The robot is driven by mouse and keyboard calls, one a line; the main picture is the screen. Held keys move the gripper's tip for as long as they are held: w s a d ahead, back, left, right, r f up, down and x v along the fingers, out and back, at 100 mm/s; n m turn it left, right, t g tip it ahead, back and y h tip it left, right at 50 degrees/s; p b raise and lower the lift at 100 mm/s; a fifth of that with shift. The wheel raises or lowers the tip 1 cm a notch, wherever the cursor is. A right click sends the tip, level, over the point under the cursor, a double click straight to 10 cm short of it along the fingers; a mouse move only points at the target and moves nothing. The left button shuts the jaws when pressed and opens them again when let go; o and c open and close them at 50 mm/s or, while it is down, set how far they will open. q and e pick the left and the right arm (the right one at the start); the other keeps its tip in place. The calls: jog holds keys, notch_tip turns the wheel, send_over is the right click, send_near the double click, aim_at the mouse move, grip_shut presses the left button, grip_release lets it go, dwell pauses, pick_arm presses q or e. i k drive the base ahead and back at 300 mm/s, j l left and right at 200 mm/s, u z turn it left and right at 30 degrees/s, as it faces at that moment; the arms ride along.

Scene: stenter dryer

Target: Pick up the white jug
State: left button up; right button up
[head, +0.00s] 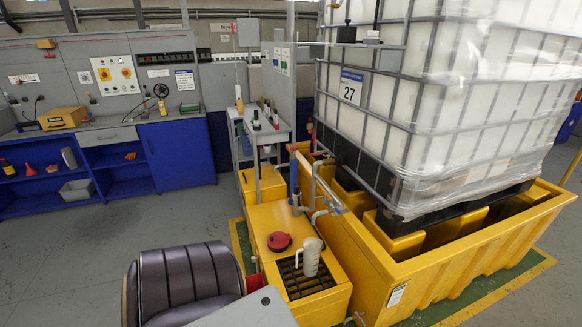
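The white jug (312,257) stands upright on the black grate (303,284) in the top of a low yellow unit (265,217). Its handle faces left in the head view. A round red lid-like object (279,241) lies on the yellow top just left of and behind the jug. A bent metal pipe with a tap (322,212) rises behind the jug. Neither of my grippers is in view.
A dark padded seat (185,280) stands left of the yellow unit, with a grey flat panel (252,310) in front. A big caged tank (420,110) sits in a yellow bund (440,285) to the right. The left floor (70,255) is clear.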

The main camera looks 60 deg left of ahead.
aim_at(312, 246)
jog(key=u, duration=1.3)
